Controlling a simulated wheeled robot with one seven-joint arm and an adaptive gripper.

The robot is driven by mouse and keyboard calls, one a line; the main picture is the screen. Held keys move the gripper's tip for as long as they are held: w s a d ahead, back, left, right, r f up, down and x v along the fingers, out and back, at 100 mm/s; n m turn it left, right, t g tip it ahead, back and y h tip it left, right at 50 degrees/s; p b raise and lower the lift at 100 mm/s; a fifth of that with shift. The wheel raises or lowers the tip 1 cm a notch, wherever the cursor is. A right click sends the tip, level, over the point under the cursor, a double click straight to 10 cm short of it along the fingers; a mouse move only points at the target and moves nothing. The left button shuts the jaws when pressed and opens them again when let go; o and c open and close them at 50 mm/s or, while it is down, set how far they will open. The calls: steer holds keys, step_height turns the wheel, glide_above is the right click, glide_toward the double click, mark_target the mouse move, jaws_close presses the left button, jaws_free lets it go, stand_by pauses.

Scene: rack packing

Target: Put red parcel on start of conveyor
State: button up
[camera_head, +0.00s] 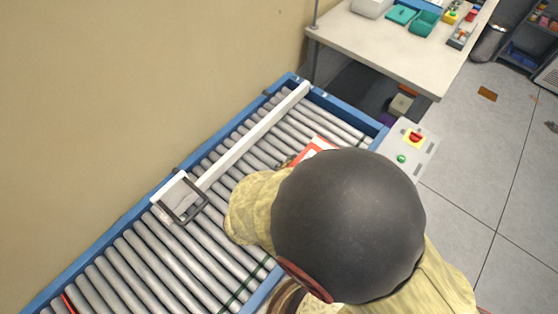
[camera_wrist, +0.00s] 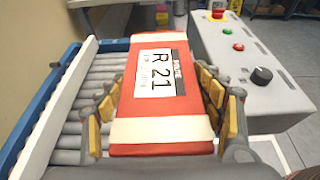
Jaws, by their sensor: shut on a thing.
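The red parcel (camera_wrist: 165,92) with a white label reading R 21 and pale bands fills the middle of the wrist view. My gripper (camera_wrist: 166,110) is shut on it, with yellow-padded fingers on its left and right sides. In the head view only a small corner of the parcel (camera_head: 318,146) shows; my arm hides the rest and the gripper. The conveyor (camera_head: 188,255) has grey rollers and blue side rails. The parcel is over the conveyor's far end, by the control box. Whether it touches the rollers I cannot tell.
A control box (camera_head: 408,148) with a red button and a green button stands at the conveyor's right side. A white guide bar (camera_head: 254,137) and a framed device (camera_head: 181,198) sit over the rollers. A table (camera_head: 400,45) with bins stands beyond. The nearer rollers are mostly clear.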

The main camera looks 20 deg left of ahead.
steer(key=w+a+f+b, duration=0.7)
steer(key=w+f, duration=0.4)
steer(key=f, duration=0.1)
steer(key=shift+w+f, duration=0.25)
steer(key=shift+f, duration=0.1)
steer(key=shift+f, duration=0.1)
steer(key=o, duration=1.6)
steer(key=shift+f, duration=0.1)
steer(key=shift+c, duration=0.2)
steer(key=shift+o, duration=0.4)
steer(key=p+v, duration=0.3)
steer(key=v, duration=0.9)
